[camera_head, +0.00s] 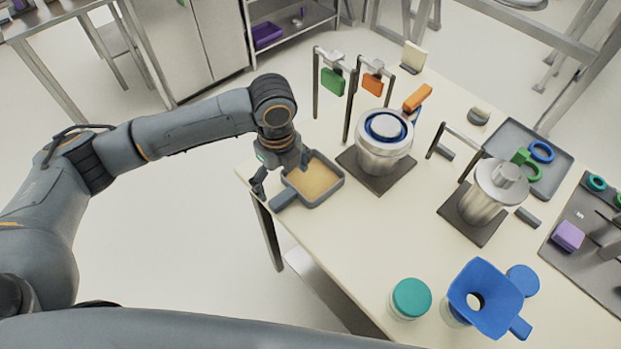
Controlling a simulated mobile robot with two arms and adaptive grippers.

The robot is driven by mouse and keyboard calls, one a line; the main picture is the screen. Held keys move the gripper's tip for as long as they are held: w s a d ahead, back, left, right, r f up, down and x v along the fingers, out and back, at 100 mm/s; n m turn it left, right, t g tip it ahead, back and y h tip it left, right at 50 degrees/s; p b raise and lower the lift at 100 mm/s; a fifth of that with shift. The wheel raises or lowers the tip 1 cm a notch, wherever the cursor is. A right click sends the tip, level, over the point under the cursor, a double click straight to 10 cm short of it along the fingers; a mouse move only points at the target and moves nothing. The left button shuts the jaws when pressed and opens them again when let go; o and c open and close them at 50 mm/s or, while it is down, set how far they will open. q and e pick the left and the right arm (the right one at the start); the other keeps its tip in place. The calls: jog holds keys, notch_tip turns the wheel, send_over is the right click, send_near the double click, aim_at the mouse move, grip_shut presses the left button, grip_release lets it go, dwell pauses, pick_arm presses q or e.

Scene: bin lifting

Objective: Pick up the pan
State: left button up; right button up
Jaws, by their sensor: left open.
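The pan (331,191) is a grey square dish with a tan inside. It sits at the left corner of the table (362,240), with its grey handle (283,199) pointing down-left toward the table edge. My left gripper (278,178) is open at the pan's left side, with one dark finger to the left of the handle and the other by the pan's rim. I cannot tell whether it touches the pan. My right gripper is not in view.
A steel pot with a blue ring (383,149) stands on a dark plate right of the pan. A steel canister (482,196), a blue funnel (484,301) and a teal-lidded jar (411,299) stand further right. Metal stands with a green block (333,81) are behind. The table's middle front is clear.

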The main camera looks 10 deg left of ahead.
aim_at(283, 197)
pick_arm(q)
jog(key=shift+f, duration=0.85)
jog(key=f, duration=0.1)
jog(key=f+p, duration=0.1)
jog(key=f, duration=0.3)
jog(key=shift+s+a+p, duration=0.15)
jog(key=shift+a+p, duration=0.1)
jog(key=shift+p, duration=0.15)
jog(key=shift+f, duration=0.2)
jog(key=c, duration=1.2)
